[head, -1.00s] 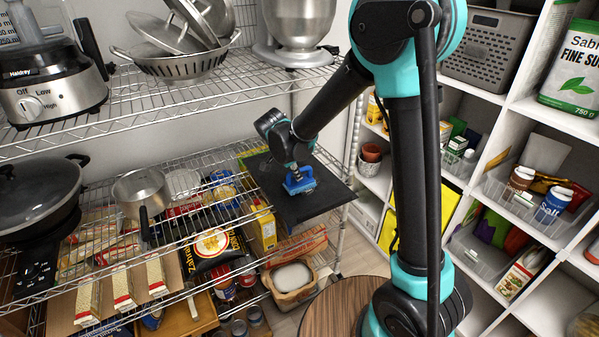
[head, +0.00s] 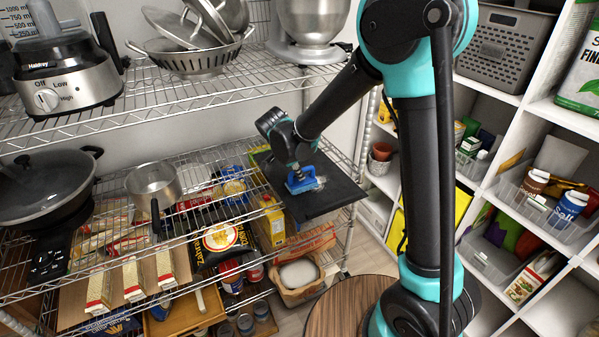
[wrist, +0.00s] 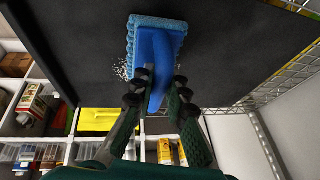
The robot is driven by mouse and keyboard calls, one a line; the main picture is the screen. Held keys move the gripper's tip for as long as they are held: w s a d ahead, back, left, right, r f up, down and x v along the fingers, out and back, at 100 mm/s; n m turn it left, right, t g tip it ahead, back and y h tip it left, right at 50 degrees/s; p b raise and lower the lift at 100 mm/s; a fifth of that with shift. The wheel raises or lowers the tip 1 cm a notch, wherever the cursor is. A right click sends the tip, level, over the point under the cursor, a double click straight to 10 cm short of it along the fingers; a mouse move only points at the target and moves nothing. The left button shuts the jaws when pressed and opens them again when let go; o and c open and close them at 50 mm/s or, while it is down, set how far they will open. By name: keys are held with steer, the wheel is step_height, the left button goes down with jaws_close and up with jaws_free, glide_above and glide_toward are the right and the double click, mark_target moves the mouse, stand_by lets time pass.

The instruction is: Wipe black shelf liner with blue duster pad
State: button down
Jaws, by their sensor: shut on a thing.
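The black shelf liner (head: 322,203) lies on the right end of the middle wire shelf and fills much of the wrist view (wrist: 225,60). The blue duster pad (head: 301,184) sits on the liner, seemingly touching it, near its middle. In the wrist view the pad shows a fluffy light-blue edge (wrist: 132,45) and a blue handle (wrist: 160,75). My gripper (head: 296,170) is shut on the handle, with one finger on each side of it in the wrist view (wrist: 158,92). White specks (wrist: 121,70) lie on the liner beside the pad. The liner under the pad is hidden.
A saucepan (head: 153,185) and a black wok (head: 45,188) stand left on the same shelf. The upper wire shelf (head: 180,95) holds a mixer (head: 310,25) and a colander (head: 190,60). A white shelving unit (head: 545,115) stands right. A round wooden top (head: 345,310) is below.

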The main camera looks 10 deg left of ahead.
steer(key=shift+w+d, duration=0.1)
steer(key=shift+w, duration=1.4)
steer(key=shift+w+d, duration=0.15)
steer(key=shift+w, duration=0.65)
steer(key=shift+d, duration=0.15)
steer(key=shift+w+d, duration=0.8)
steer(key=shift+d, duration=0.3)
steer(key=shift+a, duration=0.15)
